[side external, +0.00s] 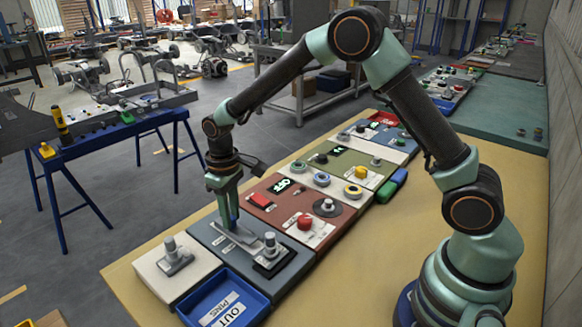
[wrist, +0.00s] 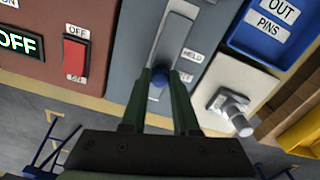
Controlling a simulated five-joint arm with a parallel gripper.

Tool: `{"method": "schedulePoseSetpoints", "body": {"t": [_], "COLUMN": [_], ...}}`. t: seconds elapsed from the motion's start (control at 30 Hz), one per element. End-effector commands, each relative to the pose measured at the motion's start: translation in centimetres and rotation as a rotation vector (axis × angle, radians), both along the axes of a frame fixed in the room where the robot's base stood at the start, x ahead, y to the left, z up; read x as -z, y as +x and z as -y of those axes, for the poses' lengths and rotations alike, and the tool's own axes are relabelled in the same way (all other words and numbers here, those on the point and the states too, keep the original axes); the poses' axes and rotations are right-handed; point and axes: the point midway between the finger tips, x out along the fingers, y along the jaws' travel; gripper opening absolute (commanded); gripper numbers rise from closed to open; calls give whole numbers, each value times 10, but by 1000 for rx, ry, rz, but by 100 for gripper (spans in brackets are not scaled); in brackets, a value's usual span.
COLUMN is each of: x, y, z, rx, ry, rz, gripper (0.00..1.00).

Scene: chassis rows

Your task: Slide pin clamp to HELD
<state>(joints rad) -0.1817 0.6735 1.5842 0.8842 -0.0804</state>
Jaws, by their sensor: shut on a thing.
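The pin clamp is a slider with a round blue knob (wrist: 158,79) on a long light-grey slotted plate (wrist: 177,35). The plate is set in a grey-blue panel (side external: 285,278). My gripper (wrist: 160,92) is shut on the blue knob, with one finger on each side, at the plate's lower end in the wrist view. A HELD label (wrist: 192,55) sits just right of the plate, and a second label below it is partly hidden by a finger. In the side external view, my gripper (side external: 229,222) reaches down onto the grey-blue panel; the knob is mostly hidden there.
A blue OUT PINS tray (side external: 222,300) and a white block with a metal pin (side external: 174,258) stand close by. An upright metal pin (side external: 270,242) stands on the same panel. The red-brown panel (side external: 325,215) has a red button (side external: 305,222) and rocker switch (wrist: 75,54).

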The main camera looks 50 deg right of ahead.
Motion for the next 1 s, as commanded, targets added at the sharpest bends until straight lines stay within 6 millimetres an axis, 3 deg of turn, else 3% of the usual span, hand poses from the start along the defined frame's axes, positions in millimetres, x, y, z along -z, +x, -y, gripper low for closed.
{"method": "schedulePoseSetpoints", "body": {"t": [0.77,1.0], "x": [-1,-2], "y": [0,-22], "z": [0,0], "rx": [1,0], "ry": [1,1], "rz": [2,3], "gripper": [0,0]}}
